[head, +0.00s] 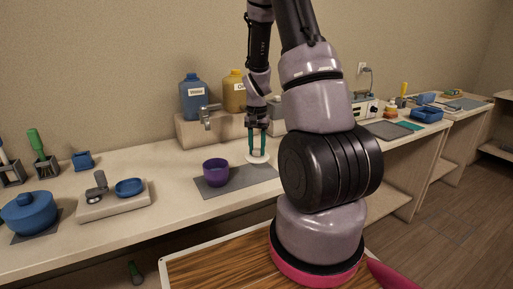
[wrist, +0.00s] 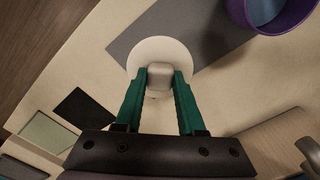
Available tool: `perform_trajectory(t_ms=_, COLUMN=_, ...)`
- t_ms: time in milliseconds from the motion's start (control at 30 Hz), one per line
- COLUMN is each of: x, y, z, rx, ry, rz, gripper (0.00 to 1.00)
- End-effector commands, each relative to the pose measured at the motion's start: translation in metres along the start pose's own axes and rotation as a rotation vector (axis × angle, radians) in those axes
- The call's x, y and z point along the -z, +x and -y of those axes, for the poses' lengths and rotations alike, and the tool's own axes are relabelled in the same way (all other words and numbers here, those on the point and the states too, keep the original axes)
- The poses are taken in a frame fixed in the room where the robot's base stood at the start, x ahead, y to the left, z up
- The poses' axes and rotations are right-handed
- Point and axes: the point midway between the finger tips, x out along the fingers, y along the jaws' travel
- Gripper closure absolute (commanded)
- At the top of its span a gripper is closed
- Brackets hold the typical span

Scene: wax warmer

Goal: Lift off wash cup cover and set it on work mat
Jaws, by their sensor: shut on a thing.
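My gripper (head: 257,150) points down over the bench with its green fingers shut on the knob of a white round cover (head: 258,159). The wrist view shows the cover (wrist: 146,50) as a pale disc with a block-like knob between the fingertips (wrist: 160,76). The cover is at the right part of the grey work mat (head: 246,178), overlapping its edge in the wrist view (wrist: 125,38). I cannot tell whether it touches the mat or hangs just above. A purple cup (head: 215,172), open at the top, stands on the mat to the left of the cover.
A raised shelf (head: 188,132) with a blue jug (head: 193,97) and a yellow jug (head: 234,92) stands behind the mat. A scale with a blue dish (head: 129,187) and a blue lidded pot (head: 29,213) are to the left. A dark square (wrist: 84,108) lies near the gripper.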

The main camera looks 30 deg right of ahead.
Motion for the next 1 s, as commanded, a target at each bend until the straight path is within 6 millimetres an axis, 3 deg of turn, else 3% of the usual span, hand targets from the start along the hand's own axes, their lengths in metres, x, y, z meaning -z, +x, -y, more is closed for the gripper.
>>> perform_trajectory(t_ms=600, x=0.000, y=0.044, z=0.000, rx=0.000, ry=0.000, rz=0.002, gripper=1.00)
perform_trajectory(t_ms=1000, x=0.000, y=0.047, z=0.000, rx=0.000, ry=-0.001, rz=0.000, gripper=1.00)
